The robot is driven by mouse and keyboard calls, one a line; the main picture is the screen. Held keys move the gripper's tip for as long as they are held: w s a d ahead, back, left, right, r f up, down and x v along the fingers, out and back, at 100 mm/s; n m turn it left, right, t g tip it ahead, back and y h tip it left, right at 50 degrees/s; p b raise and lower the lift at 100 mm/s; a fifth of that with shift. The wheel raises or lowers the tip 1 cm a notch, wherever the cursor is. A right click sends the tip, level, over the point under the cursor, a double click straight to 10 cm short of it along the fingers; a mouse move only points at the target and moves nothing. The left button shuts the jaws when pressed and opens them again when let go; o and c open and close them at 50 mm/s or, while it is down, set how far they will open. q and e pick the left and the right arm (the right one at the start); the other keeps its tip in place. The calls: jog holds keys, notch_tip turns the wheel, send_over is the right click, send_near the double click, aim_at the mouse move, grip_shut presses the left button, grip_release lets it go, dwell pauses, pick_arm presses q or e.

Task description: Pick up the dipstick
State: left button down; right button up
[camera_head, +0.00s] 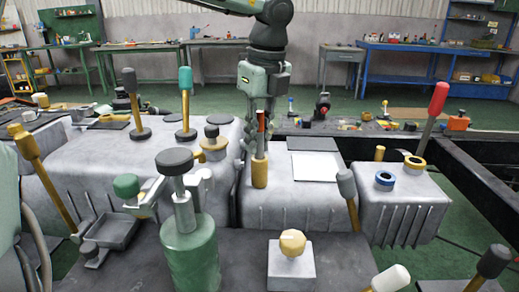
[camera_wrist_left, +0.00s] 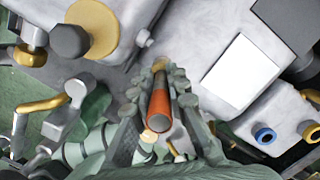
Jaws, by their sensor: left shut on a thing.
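The dipstick (camera_wrist_left: 160,103) has an orange-red handle with a grey end. In the head view its red handle (camera_head: 261,122) stands upright above a gold tube (camera_head: 259,173) on the grey block. My left gripper (camera_head: 257,140) points down from above, shut on the dipstick, with its fingers on both sides of the handle. In the left wrist view the handle lies between the fingers of the left gripper (camera_wrist_left: 158,90). The dipstick's lower part is hidden, so I cannot tell how far it sits in the tube. My right gripper is not in view.
A green cylinder with a dark knob (camera_head: 190,245) stands in front. A red-handled lever (camera_head: 437,100) rises at the right. Blue (camera_head: 385,181) and yellow (camera_head: 414,164) rings sit on the right block. A white plate (camera_head: 314,166) lies beside the tube. Workbenches line the back.

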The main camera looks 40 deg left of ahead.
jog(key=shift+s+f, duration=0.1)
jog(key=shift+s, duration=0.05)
pick_arm(q)
jog(key=shift+r, duration=0.1)
notch_tip(320, 180, up, 11)
jog(key=shift+f, duration=0.1)
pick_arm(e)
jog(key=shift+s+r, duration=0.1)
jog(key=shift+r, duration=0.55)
